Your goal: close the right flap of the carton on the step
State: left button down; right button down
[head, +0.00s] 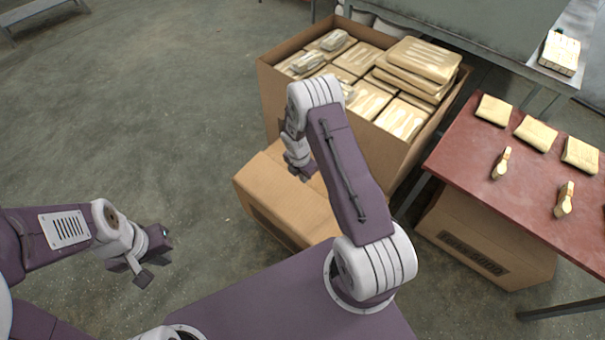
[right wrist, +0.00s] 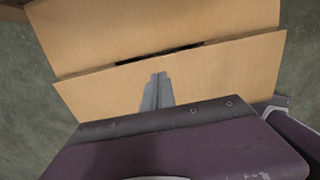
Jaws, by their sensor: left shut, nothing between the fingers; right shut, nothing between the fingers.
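A brown carton (head: 290,205) sits low in front of my base in the head view, partly hidden by my right arm. In the right wrist view its top shows two flaps, a far flap (right wrist: 150,30) and a near flap (right wrist: 215,80). A narrow dark gap shows between their edges. My right gripper (right wrist: 158,82) is shut and empty, its fingertips over the near flap close to the gap; I cannot tell whether they touch it. It also shows in the head view (head: 302,174) above the carton. My left gripper (head: 150,260) is shut and empty, well left of the carton.
A large open carton (head: 272,95) full of packed wooden spoons stands just behind. A red-topped table (head: 470,165) with several packets and spoon bundles is at right, with another carton (head: 480,245) beneath it.

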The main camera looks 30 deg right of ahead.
aim_at(306, 189)
jog(key=f, duration=0.2)
jog(key=f+b, duration=0.1)
jog(key=f, duration=0.1)
jog(key=d+f, duration=0.1)
jog(key=f, duration=0.2)
jog(key=shift+w+f+b, duration=0.1)
jog(key=shift+w+b, duration=0.1)
jog(key=shift+b, duration=0.1)
jog(key=f, duration=0.1)
jog(key=b, duration=0.1)
jog(key=f, duration=0.1)
jog(key=shift+d+f, duration=0.25)
jog(key=shift+f, duration=0.1)
jog(key=shift+r, duration=0.2)
jog(key=shift+f, duration=0.1)
notch_tip(306, 189, up, 9)
jog(key=a+p, duration=0.1)
jog(key=p, duration=0.1)
jog(key=shift+s+p, duration=0.15)
jog(key=shift+p, duration=0.15)
jog(key=shift+a, duration=0.1)
